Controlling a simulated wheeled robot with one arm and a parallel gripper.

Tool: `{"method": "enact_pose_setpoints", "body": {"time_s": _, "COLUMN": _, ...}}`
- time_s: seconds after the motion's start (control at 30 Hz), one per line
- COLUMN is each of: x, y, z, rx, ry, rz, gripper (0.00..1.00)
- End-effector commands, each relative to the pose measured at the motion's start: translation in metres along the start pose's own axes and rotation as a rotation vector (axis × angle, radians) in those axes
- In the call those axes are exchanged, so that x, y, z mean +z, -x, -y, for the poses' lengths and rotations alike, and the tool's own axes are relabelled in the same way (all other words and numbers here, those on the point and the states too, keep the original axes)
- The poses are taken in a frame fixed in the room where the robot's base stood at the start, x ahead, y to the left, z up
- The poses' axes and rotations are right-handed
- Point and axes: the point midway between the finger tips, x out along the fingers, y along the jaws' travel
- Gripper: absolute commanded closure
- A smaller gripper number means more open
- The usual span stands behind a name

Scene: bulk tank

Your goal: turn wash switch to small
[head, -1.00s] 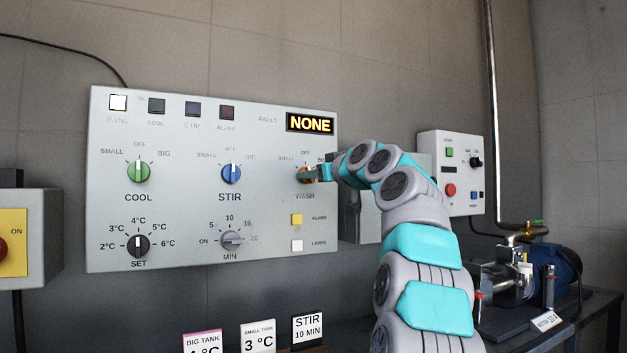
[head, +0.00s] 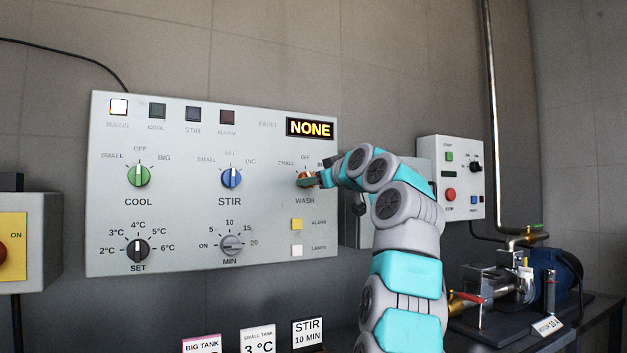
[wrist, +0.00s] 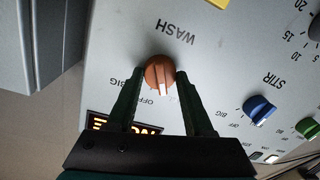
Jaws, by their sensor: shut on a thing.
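In the head view the switch (head: 304,180) is at the right of the grey control panel (head: 190,262), partly covered by my gripper (head: 314,181). In the wrist view my gripper (wrist: 160,76) has one dark finger on each side of the knob and is shut on it. The pointer stands a little off OFF, away from BIG. The SMALL mark is hidden behind a finger in the wrist view.
Left of the wash switch are the blue stir knob (head: 231,176) and green cool knob (head: 138,176). The yellow alarm button (head: 296,224) and white lamps button (head: 296,250) sit below it. A fault display (head: 311,128) reads NONE. A pump box (head: 450,150) is at the right.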

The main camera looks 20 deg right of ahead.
Motion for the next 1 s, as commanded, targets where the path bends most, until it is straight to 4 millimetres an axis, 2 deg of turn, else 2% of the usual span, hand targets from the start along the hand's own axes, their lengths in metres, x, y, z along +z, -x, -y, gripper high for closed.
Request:
{"method": "enact_pose_setpoints", "body": {"time_s": 0.57, "x": -0.0022, "y": 0.0000, "z": -0.0006, "rx": 0.004, "ry": 0.118, "rz": 0.005, "gripper": 1.00}}
{"method": "enact_pose_setpoints", "body": {"time_s": 1.0, "x": -0.0034, "y": 0.0002, "z": 0.0002, "rx": 0.006, "ry": 0.302, "rz": 0.019, "gripper": 1.00}}
